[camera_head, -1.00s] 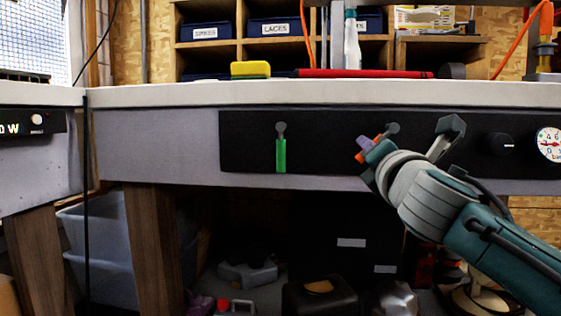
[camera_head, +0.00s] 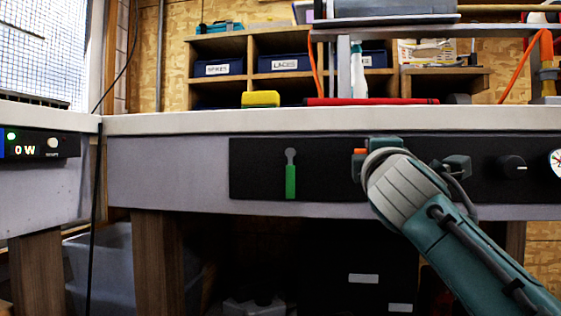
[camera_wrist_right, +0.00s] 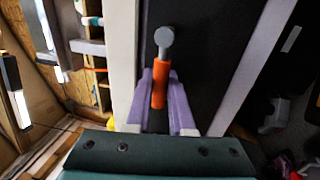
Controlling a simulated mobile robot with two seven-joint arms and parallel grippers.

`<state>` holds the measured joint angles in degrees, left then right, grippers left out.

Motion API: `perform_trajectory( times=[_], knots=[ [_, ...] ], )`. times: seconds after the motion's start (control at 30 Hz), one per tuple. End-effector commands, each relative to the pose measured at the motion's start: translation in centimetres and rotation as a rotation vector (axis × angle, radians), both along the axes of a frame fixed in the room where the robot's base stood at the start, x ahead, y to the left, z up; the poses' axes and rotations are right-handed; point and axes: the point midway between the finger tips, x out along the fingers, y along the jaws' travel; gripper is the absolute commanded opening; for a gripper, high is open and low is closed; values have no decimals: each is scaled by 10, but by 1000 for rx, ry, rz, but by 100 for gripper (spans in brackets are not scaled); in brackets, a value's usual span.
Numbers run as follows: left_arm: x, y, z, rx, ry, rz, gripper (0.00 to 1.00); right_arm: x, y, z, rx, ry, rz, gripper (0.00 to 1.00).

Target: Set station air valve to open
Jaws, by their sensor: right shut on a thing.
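A lever with an orange handle (camera_head: 360,151) is on the black panel under the bench top. In the head view only the handle's end shows, pointing left; my right gripper (camera_head: 363,163) hides its pivot. In the right wrist view the orange handle (camera_wrist_right: 160,88) and its grey round pivot (camera_wrist_right: 164,36) show clearly. The purple fingers of my right gripper (camera_wrist_right: 160,98) are shut on the handle, one on each side. A second lever, with a green handle (camera_head: 291,182), hangs straight down farther left on the panel. My left gripper is not in view.
The black panel (camera_head: 335,170) also carries a dark knob (camera_head: 512,166) and a white gauge (camera_head: 557,164) to the right. The white bench top (camera_head: 240,120) juts above it. A power unit (camera_head: 38,146) reading 0 W is at the left.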

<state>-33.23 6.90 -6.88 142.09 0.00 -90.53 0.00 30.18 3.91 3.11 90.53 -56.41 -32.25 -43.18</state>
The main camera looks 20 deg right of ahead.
Motion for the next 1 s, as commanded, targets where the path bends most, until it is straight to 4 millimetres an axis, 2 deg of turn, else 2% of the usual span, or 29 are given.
perform_trajectory(
  times=[0.6, 0.63, 0.87, 1.0],
  knots=[
    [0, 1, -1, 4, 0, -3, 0, 0, 0, 3, 37, -24, 0, 0],
    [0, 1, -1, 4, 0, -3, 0, 0, 0, 3, 36, -23, -1, 23],
    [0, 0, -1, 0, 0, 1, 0, 0, 0, 3, 34, -22, 0, 49],
    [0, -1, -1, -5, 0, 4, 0, 0, 0, 2, 34, -22, 0, 51]
  ],
)
